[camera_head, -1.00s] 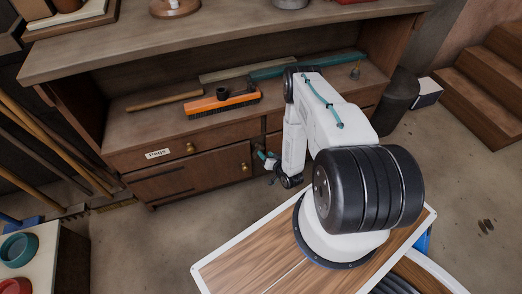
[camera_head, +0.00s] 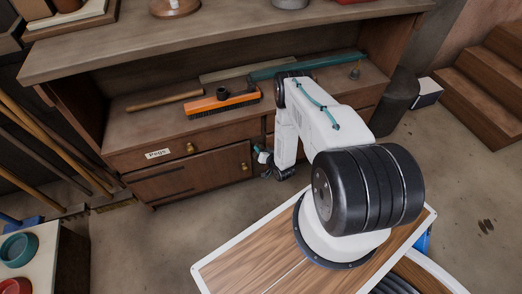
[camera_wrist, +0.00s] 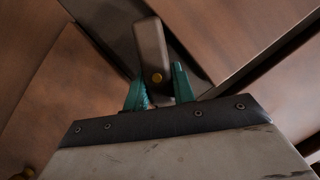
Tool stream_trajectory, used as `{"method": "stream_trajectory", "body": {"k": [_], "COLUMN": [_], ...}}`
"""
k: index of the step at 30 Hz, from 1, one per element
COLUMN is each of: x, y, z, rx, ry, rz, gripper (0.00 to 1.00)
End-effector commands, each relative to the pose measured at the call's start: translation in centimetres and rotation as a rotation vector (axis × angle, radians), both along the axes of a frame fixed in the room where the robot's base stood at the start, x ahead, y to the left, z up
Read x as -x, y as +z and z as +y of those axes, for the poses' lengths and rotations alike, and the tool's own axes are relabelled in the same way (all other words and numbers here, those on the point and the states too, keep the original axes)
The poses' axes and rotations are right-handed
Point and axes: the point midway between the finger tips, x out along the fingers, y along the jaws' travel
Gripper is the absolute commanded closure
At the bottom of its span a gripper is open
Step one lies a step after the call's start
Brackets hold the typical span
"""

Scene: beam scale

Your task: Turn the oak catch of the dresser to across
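The oak catch (camera_wrist: 151,45) is a grey-brown bar with a brass pivot, seen in the wrist view on the dresser (camera_head: 200,185) front. It points up the picture, at an angle to the diagonal door seams. The two teal fingers of my gripper (camera_wrist: 160,75) stand apart, one on each side of the catch's lower part. The left finger is close to the bar; whether it touches I cannot tell. A gap shows by the right finger. In the head view my gripper (camera_head: 262,158) is at the dresser front, right of the lower door, and the catch is hidden there.
A "Pegs" drawer (camera_head: 210,143) with a brass knob is above the lower door. An orange brush (camera_head: 222,102) and a wooden rod (camera_head: 164,100) lie on the shelf above. A dark bin (camera_head: 401,100) stands right of the dresser. Open floor lies in front.

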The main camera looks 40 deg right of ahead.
Motion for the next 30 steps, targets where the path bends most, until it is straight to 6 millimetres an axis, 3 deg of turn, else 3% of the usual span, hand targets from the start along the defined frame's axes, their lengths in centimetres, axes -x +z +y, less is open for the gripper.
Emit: {"method": "stream_trajectory", "body": {"k": [14, 30], "x": [0.10, 0.24], "y": [-0.12, -0.57], "z": [-0.22, -0.48], "rx": [-0.153, -0.632], "ry": [-0.001, -0.002], "rz": [-0.046, -0.182], "gripper": [0.97, 0.97]}}
